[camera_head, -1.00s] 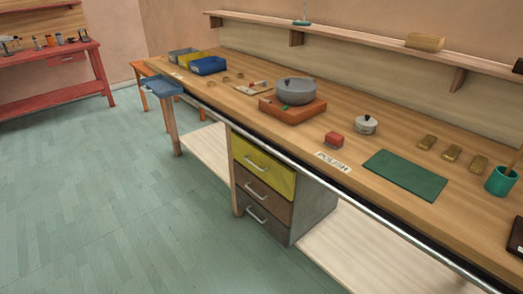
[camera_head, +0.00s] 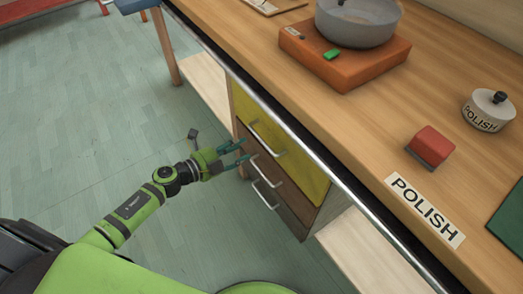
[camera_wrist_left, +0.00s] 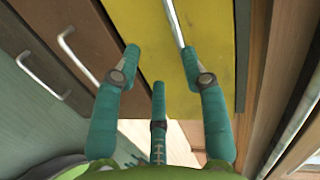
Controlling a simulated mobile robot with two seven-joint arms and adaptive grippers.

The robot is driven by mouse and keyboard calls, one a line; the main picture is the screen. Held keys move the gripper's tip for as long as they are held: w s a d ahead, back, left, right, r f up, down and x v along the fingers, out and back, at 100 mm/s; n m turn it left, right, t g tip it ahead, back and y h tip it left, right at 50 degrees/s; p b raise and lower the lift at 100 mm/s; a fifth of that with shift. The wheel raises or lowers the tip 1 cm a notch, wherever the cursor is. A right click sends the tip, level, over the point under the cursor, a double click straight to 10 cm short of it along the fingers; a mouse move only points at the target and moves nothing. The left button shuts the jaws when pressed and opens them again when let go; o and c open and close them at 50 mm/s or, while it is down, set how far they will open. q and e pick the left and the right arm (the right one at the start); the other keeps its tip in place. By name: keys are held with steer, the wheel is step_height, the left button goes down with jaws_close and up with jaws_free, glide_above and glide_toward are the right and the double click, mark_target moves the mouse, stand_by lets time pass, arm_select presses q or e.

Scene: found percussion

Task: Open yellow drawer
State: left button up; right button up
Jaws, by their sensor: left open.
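The yellow drawer (camera_head: 300,172) is the top drawer of the cabinet under the workbench. Its front looks flush with the brown drawers below, so it appears closed. Its pale bar handle (camera_head: 267,139) runs along the front. My left gripper (camera_head: 241,154) is open and empty, its teal fingers reaching toward the drawer fronts. In the left wrist view, the yellow front (camera_wrist_left: 212,35) lies beyond the open fingers (camera_wrist_left: 160,52). The handle (camera_wrist_left: 174,20) appears between the two upper fingertips, nearer the right one; I cannot tell whether they touch. My right gripper is out of view.
Two brown drawers with handles (camera_head: 265,196) sit below the yellow one. The bench's metal front rail (camera_head: 300,128) runs just above. On the bench are an orange block (camera_head: 355,72) with a grey pot (camera_head: 358,25) and a red block (camera_head: 431,146). The floor (camera_head: 80,130) is clear.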

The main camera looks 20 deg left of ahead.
mark_target(261, 139)
arm_select(q)
steer(key=shift+w+d+r+m+g+h, duration=0.2)
steer(key=shift+w+d+m, duration=0.3)
steer(key=shift+w+d, duration=0.85)
steer(key=shift+w+d+f+m+g+h, duration=0.1)
steer(key=shift+w+d+m+h, duration=0.3)
steer(key=shift+w+d, duration=0.9)
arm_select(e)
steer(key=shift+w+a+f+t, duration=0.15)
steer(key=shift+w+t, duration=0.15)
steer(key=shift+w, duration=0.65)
arm_select(q)
steer(key=shift+s+d, duration=0.1)
jaws_close()
